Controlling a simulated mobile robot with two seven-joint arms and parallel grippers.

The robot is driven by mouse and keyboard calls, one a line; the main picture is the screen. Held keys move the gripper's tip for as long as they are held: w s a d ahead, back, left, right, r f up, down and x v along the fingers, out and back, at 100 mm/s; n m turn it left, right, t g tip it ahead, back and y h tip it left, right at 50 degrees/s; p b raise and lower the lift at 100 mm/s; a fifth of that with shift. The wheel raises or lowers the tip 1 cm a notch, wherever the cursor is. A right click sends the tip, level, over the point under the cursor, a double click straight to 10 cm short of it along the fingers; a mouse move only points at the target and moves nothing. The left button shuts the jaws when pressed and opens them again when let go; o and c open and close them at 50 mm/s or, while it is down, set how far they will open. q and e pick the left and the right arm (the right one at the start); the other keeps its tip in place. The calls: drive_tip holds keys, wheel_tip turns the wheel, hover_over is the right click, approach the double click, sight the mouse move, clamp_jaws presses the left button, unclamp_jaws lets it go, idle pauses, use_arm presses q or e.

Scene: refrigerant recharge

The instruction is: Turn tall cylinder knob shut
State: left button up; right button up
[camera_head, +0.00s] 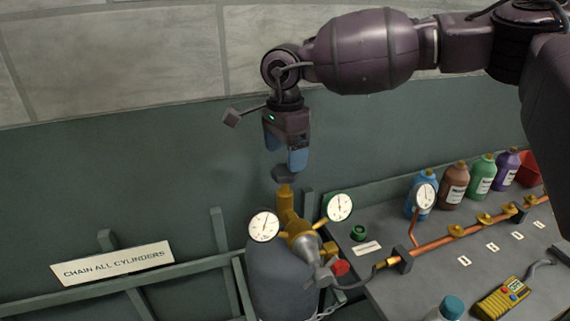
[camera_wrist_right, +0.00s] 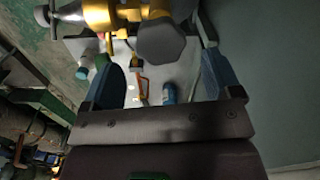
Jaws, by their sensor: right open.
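The tall cylinder (camera_head: 280,275) is grey and stands upright beside the bench, with a yellow valve (camera_head: 286,203) on top. Its dark grey knob (camera_head: 284,174) caps the valve. In the right wrist view, the faceted knob (camera_wrist_right: 162,44) shows large just beyond the fingertips, roughly midway between them. My right gripper (camera_head: 287,160) points down just above the knob, its blue fingers apart and nothing held between them. Whether a finger touches the knob I cannot tell. Two round gauges (camera_head: 264,226) and a regulator (camera_head: 303,243) are fixed to the valve. My left gripper is out of view.
A bench (camera_head: 400,295) at right holds a copper pipe (camera_head: 460,232) with yellow valves, several bottles (camera_head: 453,185) and a yellow meter (camera_head: 501,298). A green rail (camera_head: 150,277) and a sign (camera_head: 112,264) are at left. The wall behind is clear.

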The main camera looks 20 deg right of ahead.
sight(285, 170)
drive_tip(key=shift+f, duration=2)
drive_tip(key=c, duration=0.9)
